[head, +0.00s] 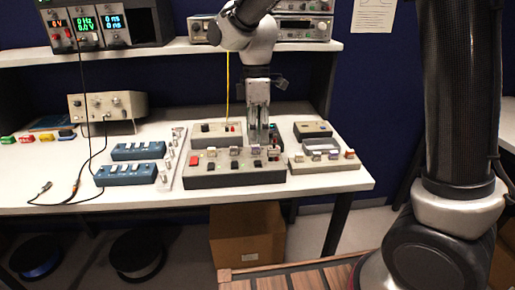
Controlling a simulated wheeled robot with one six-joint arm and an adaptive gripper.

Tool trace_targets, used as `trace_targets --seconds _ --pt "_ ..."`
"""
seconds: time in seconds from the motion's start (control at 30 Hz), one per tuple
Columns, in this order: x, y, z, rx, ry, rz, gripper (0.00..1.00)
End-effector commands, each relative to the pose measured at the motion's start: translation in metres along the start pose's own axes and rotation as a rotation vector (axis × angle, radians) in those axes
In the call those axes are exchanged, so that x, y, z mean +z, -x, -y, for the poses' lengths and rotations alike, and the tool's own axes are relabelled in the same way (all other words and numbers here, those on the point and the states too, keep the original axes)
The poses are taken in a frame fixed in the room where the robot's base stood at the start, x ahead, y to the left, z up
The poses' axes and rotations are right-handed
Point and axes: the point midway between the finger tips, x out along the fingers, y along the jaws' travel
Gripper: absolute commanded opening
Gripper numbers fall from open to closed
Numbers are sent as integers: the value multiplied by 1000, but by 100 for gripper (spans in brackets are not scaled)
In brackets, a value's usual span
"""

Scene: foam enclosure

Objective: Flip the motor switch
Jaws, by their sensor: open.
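A grey control console (215,182) lies on the white bench, with a red button (194,160), black switches and several pale knobs on its sloped face. No label is readable, so I cannot tell which control is the motor switch. My gripper (259,138) points straight down at the back right of this console. It is open and appears empty. It hides part of the console's rear. I cannot tell whether the fingertips touch anything.
A smaller grey box with pale switches (325,164) is at the right. Blue switch boxes (127,174) and a strip of connectors (172,160) lie left. Cables trail across the bench's left. A shelf (180,50) with instruments runs behind my arm.

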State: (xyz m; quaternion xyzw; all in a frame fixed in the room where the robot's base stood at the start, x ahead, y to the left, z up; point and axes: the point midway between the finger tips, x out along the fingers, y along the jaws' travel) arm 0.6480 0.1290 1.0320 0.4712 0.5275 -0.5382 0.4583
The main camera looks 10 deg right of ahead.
Motion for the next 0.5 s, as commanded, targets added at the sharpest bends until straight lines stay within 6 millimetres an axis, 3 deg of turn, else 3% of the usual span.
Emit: trace_targets --seconds 0.2,0.5 --pt "0 38 0 1 -1 -1 45" --pt "0 49 0 -2 -1 1 45"
